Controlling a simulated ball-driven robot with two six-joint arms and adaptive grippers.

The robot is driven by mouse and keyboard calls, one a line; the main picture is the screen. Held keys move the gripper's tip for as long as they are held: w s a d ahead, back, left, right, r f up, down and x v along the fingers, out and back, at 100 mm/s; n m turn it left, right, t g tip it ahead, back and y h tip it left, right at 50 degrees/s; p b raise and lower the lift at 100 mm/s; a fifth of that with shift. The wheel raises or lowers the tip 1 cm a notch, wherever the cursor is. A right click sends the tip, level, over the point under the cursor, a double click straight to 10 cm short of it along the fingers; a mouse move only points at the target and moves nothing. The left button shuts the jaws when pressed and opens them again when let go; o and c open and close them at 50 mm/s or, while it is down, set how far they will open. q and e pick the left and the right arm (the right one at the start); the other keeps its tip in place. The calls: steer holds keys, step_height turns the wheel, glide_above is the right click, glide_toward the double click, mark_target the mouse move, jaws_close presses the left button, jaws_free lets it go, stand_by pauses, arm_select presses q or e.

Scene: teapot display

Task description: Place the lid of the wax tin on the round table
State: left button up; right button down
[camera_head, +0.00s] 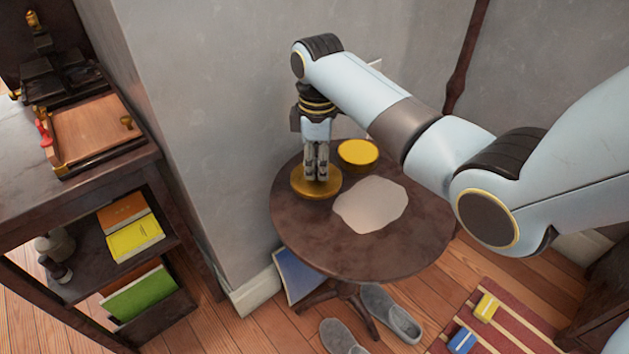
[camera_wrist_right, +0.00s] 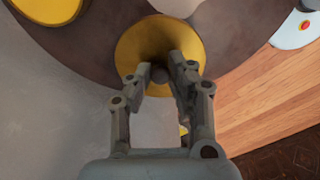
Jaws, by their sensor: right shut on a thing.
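The lid (camera_head: 329,188) is a round, brass-yellow disc at the left edge of the dark round table (camera_head: 400,255). It also shows in the right wrist view (camera_wrist_right: 133,50), with a small knob at its middle. My right gripper (camera_head: 316,177) points straight down over the lid and is shut on its knob; the fingertips (camera_wrist_right: 168,72) sit on either side of it. The lid lies flat at the tabletop; I cannot tell whether it touches the wood. The open wax tin (camera_head: 358,152), with yellow wax inside, stands behind it to the right. My left gripper is not in view.
A pale, irregular flat cloth or sheet (camera_head: 371,205) lies on the table's middle. The front and right of the tabletop are clear. A grey wall (camera_head: 215,130) stands close on the left. Grey slippers (camera_head: 392,312) lie on the floor below. A shelf (camera_head: 90,265) stands at far left.

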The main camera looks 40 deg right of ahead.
mark_target(312, 181)
steer(key=shift+w+a+f, duration=0.25)
steer(key=shift+a+f, duration=0.15)
steer(key=shift+a, duration=0.05)
step_height(312, 181, down, 4)
steer(key=shift+r+b, duration=0.1)
steer(key=shift+b, duration=0.65)
steer(key=c, duration=1.2)
jaws_free()
step_height(312, 181, up, 12)
steer(key=p, duration=0.3)
steer(key=shift+p, duration=0.3)
steer(key=shift+s, duration=0.1)
